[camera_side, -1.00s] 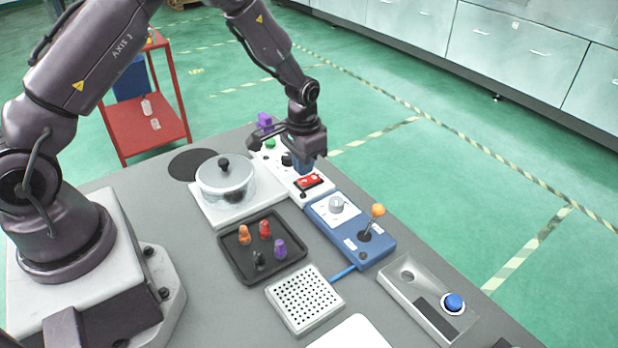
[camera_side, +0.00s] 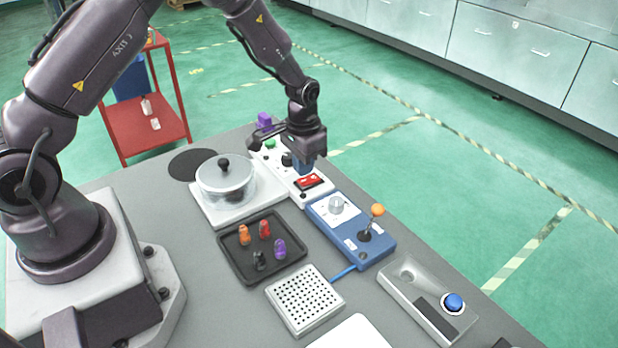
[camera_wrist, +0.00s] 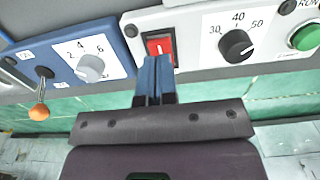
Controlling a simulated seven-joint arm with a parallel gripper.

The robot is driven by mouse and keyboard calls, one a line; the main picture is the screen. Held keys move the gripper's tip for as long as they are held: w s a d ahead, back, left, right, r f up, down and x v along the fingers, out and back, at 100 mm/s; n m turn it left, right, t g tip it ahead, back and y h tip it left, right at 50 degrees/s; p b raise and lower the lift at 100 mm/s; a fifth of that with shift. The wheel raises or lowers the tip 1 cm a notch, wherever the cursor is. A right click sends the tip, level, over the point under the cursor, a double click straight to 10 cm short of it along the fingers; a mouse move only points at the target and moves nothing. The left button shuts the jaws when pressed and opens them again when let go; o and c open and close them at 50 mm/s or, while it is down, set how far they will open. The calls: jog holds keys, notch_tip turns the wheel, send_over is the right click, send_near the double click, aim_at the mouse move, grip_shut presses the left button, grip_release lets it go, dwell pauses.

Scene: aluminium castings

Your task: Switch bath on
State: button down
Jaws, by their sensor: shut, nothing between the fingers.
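A white control panel (camera_wrist: 200,22) carries a red rocker switch (camera_wrist: 160,44), a black dial (camera_wrist: 236,43) marked 30, 40, 50 and a green button (camera_wrist: 306,37). The switch also shows in the side view (camera_side: 309,181), at the panel's near end. A lidded glass pot (camera_side: 226,179) on a white base stands left of the panel. My gripper (camera_wrist: 157,64) is shut and empty, pointing down. Its blue fingertips are at the red switch and cover its lower part in the wrist view. I cannot tell whether they touch it or which way the rocker is tipped.
A blue box (camera_side: 350,231) with a grey knob and an orange-tipped lever stands close beside the panel. A black tray (camera_side: 236,262) holds several small coloured pegs. A perforated white block (camera_side: 304,299) and a grey box with a blue button (camera_side: 454,302) are nearer.

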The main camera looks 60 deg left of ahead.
aim_at(303, 180)
jog(key=shift+f, duration=1.3)
dwell(0.4)
jog(key=shift+r, duration=3.55)
